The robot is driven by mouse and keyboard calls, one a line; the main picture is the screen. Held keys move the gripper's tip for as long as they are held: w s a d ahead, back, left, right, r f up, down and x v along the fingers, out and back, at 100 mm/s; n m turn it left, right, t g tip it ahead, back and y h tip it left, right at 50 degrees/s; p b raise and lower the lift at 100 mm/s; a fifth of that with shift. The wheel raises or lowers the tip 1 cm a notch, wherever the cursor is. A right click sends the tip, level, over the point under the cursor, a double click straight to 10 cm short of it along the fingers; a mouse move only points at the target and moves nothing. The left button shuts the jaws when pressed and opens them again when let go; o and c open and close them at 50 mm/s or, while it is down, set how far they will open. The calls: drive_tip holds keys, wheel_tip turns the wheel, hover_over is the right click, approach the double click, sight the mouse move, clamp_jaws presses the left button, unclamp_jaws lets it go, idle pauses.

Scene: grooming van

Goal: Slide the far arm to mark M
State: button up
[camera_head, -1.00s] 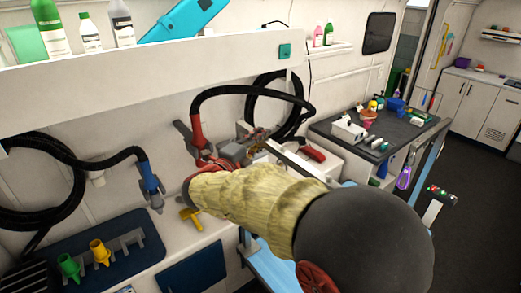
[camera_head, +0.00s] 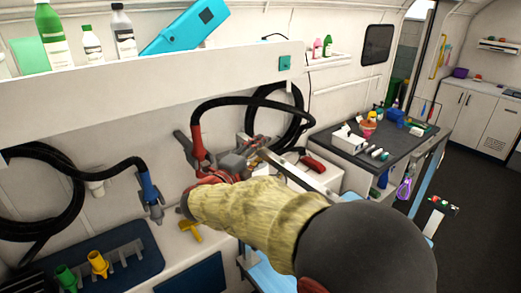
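My arm, in a yellow fleecy sleeve, reaches from the lower right to the middle of the head view. My gripper (camera_head: 258,152) is at its far end, by the near end of a grey metal bar (camera_head: 309,180). The bar looks like part of a grooming arm over a light blue table (camera_head: 266,272). I cannot tell whether the gripper touches the bar or whether its fingers are open. My sleeve and elbow hide most of the table and the bar's base. I can make out no mark M.
A red-handled hose nozzle (camera_head: 197,143) hangs close to my gripper. A white shelf (camera_head: 150,90) with bottles runs above. A dark counter (camera_head: 405,150) with small items stands at right.

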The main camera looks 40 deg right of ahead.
drive_tip(key=v, duration=1.2)
drive_tip(key=shift+w, duration=0.1)
idle(0.6)
